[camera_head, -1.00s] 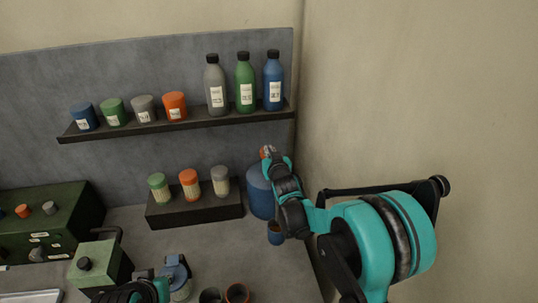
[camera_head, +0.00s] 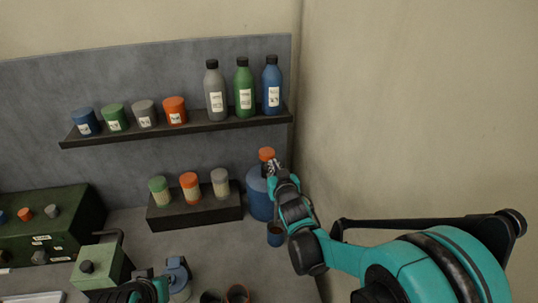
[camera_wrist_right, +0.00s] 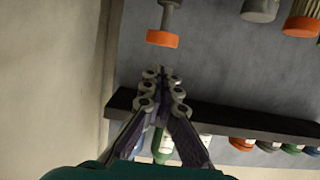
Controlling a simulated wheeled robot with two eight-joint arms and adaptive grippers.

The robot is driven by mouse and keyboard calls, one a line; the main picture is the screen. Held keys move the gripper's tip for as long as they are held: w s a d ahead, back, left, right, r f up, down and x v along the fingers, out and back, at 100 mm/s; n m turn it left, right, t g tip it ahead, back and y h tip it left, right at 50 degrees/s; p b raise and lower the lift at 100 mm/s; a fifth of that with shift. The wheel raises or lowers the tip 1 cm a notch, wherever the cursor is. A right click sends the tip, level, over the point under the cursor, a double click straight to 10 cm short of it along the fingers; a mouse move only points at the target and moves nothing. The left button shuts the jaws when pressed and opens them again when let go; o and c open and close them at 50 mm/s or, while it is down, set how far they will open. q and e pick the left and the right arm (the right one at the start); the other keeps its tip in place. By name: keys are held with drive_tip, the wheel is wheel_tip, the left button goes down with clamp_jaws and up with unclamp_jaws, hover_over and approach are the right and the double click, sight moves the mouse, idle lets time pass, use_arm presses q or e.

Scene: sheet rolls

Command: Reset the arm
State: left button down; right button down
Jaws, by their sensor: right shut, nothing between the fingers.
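My right gripper (camera_head: 271,168) is at the back right, in front of the blue jug (camera_head: 259,198) and just below its orange cap (camera_head: 266,154). The right wrist view, which is upside down, shows the gripper (camera_wrist_right: 162,75) with its fingers together and empty. There the orange cap (camera_wrist_right: 162,39) on a grey neck is a little beyond the fingertips, with a gap between. My left arm shows only as a teal and black piece (camera_head: 148,289) at the bottom edge. Its fingers cannot be made out.
A wall shelf (camera_head: 190,131) holds several jars and bottles. Below it, a dark stand (camera_head: 195,212) holds three lidded jars. A small blue cup (camera_head: 275,236) is under my right arm. A green box (camera_head: 100,267) and orange cup (camera_head: 236,293) are in front. The beige wall is close on the right.

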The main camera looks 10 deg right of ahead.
drive_tip(key=s+d+f+g+b, duration=0.1)
drive_tip(key=s+f, duration=0.3)
drive_tip(key=s, duration=0.5)
drive_tip(key=s+f+g+b, duration=0.3)
drive_tip(key=s+g, duration=0.1)
drive_tip(key=s, duration=0.6)
drive_tip(key=s+d+f+g+b, duration=0.1)
drive_tip(key=s+f+g+b, duration=0.1)
drive_tip(key=s, duration=0.8)
wheel_tip(320, 180, down, 3)
drive_tip(key=shift+s+d+r+g+b, duration=0.15)
drive_tip(key=shift+d+g+b, duration=0.2)
drive_tip(key=shift+g, duration=0.25)
